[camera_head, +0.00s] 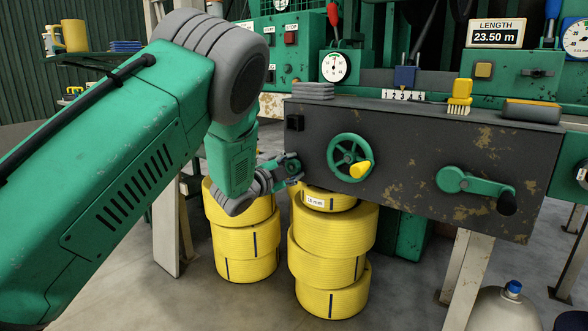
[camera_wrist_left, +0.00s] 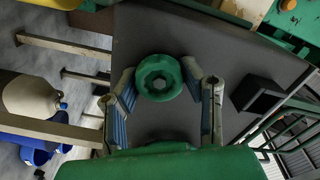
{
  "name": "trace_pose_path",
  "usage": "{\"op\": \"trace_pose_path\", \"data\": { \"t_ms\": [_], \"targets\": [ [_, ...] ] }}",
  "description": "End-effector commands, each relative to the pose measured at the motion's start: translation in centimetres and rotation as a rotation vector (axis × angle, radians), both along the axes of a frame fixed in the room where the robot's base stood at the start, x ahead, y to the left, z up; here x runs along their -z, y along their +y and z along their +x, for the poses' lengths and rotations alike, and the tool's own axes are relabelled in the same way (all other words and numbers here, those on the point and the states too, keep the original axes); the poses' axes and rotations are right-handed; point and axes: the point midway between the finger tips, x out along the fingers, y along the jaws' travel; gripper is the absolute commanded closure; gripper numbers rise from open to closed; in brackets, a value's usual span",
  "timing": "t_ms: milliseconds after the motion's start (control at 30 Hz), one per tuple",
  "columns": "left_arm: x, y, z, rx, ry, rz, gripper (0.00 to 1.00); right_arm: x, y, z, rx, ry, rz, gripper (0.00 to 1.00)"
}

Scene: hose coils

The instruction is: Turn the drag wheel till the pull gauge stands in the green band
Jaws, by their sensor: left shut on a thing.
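The drag wheel, a small green lobed knob (camera_head: 292,164), sits on the left part of the dark front panel. It shows large in the left wrist view (camera_wrist_left: 160,78), with a hexagonal centre. My left gripper (camera_head: 288,173) is shut on it, one finger on each side; the left wrist view shows the fingertips (camera_wrist_left: 160,74) at its rim. The likely pull gauge, a round white dial (camera_head: 334,67), stands above the panel's back edge. Its needle and any green band are too small to read. My right gripper is not in view.
A larger green handwheel with a yellow knob (camera_head: 350,157) is close right of my left gripper. A green crank (camera_head: 476,185) is further right. A black box (camera_head: 295,122) juts out above the drag wheel. Yellow hose coils (camera_head: 333,236) are stacked below.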

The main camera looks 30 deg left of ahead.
Motion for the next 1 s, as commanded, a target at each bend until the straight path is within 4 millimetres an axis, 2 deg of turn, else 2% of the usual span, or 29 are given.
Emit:
{"op": "trace_pose_path", "data": {
  "t_ms": [33, 400, 867, 900, 933, 967, 1000],
  "targets": [
    [0.93, 0.03, -0.27, -0.002, 0.017, 0.025, 0.93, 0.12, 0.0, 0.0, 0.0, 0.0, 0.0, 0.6],
    [0.95, 0.06, -0.27, -0.003, 0.008, 0.144, 0.93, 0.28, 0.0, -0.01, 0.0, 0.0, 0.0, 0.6],
    [0.97, 0.02, -0.27, -0.001, 0.008, 0.154, 0.93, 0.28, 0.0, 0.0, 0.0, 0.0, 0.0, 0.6],
    [0.98, 0.01, -0.27, -0.001, 0.008, 0.154, 0.57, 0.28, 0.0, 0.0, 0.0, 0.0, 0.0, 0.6],
    [0.97, 0.02, -0.27, -0.001, 0.008, 0.154, 0.47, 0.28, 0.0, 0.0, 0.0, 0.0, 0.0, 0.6],
    [0.93, 0.01, -0.27, -0.001, 0.006, 0.154, 0.42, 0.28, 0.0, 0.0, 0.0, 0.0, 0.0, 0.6],
    [0.84, 0.01, -0.25, 0.0, 0.005, 0.154, 0.42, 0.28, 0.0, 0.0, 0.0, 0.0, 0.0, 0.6]
  ]
}}
